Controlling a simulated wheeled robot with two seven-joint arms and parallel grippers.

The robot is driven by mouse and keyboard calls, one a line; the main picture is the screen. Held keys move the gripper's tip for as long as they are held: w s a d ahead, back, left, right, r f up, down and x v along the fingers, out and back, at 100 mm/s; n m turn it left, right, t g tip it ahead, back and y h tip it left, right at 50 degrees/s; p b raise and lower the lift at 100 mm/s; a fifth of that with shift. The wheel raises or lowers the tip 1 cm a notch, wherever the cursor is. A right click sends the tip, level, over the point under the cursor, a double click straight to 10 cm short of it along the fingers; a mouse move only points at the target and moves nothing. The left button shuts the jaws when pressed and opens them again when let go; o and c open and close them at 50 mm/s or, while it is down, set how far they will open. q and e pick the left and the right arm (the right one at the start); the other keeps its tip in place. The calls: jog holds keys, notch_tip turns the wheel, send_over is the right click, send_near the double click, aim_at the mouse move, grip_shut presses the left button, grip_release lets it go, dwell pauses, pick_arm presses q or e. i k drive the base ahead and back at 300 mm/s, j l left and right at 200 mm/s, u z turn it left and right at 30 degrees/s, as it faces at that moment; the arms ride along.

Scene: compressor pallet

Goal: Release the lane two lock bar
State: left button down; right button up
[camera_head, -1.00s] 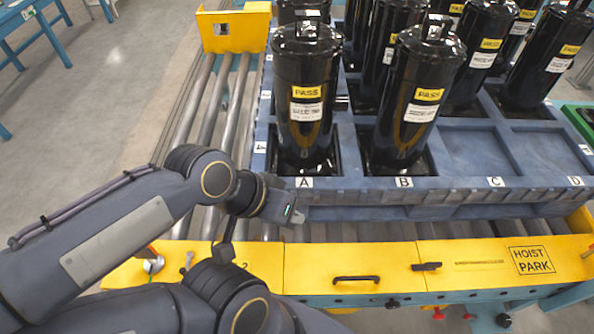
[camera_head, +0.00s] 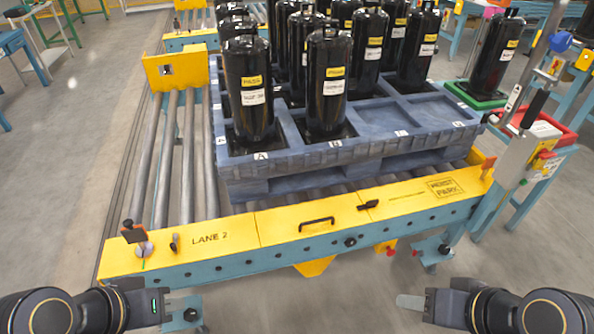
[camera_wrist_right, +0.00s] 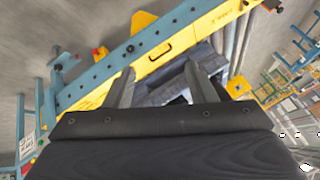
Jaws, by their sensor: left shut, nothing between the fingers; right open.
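The yellow lane two beam (camera_head: 215,255), marked LANE 2, runs across the front of the roller lane in the head view. At its left end stands a small dark and orange lever (camera_head: 134,233) on a pale round base. A short dark peg (camera_head: 174,243) is beside it. A black handle (camera_head: 316,224) and a black latch (camera_head: 368,204) lie further right. I cannot tell which part is the lock bar. My left gripper (camera_head: 168,305) is shut and empty, low in front of the beam. My right gripper (camera_head: 408,302) is open and empty; its spread fingers (camera_wrist_right: 158,72) show in the right wrist view.
A blue-grey pallet (camera_head: 345,150) with several black compressors (camera_head: 248,90) sits on the rollers (camera_head: 188,160) behind the beam. A hoist post (camera_head: 530,100), a green tray and a red tray (camera_head: 550,130) stand at the right.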

aim_at(538, 165)
jog(key=k, duration=0.2)
jog(key=z, duration=1.6)
jog(key=i+l+z, duration=0.1)
jog(key=i+z, duration=0.3)
jog(key=i, duration=0.45)
jog(key=i+j+z, duration=0.2)
jog(key=i+z, duration=0.15)
jog(key=i, duration=0.5)
